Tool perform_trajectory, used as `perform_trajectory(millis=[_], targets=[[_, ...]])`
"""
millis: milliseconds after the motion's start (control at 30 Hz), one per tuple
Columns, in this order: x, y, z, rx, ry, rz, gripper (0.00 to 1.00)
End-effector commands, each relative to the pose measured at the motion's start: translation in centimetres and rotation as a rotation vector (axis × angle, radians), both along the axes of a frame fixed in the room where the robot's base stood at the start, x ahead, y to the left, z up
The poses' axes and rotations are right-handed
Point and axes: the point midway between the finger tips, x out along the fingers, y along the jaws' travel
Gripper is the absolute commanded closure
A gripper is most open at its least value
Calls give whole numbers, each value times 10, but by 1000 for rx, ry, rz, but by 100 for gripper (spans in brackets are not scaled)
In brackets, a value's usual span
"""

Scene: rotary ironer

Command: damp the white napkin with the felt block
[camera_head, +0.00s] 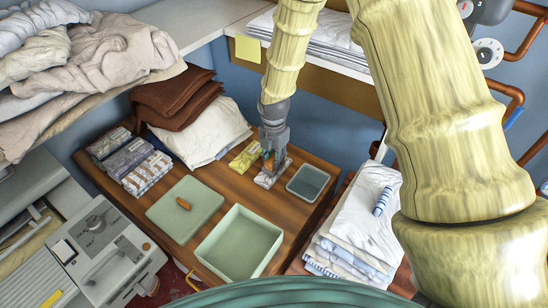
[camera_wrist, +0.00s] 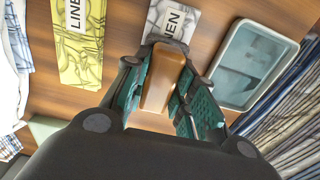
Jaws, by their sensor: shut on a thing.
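My gripper (camera_head: 270,160) is shut on an orange-brown block (camera_wrist: 163,78), which I take to be the felt block; the wrist view shows it between both green-padded fingers. Its underside is hidden. A whitish, grey-marbled napkin (camera_head: 272,178) lies flat on the wooden table under the gripper. It also shows in the wrist view (camera_wrist: 172,20), with a label ending in "NEN", just beyond the block. I cannot tell whether the block touches it. A yellow napkin (camera_head: 245,156) with a linen label lies to its left. A grey-blue dish (camera_head: 308,183) stands to its right.
An open pale green tray (camera_head: 240,242) and a flat green board (camera_head: 185,211) with a small orange-brown piece lie nearer. Patterned packs (camera_head: 130,160), a white cushion-like cloth (camera_head: 203,133) and brown cloths stand at the left. A folded cloth stack (camera_head: 360,225) stands at the right.

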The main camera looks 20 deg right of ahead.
Motion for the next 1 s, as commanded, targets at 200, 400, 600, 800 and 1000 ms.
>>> perform_trajectory(millis=[200, 400, 600, 800, 1000], targets=[[0, 0, -2, 0, 0, 0, 93], [0, 0, -4, 0, 0, 0, 93], [0, 0, -6, 0, 0, 0, 93], [0, 0, -6, 0, 0, -1, 93], [0, 0, -7, 0, 0, -1, 93]])
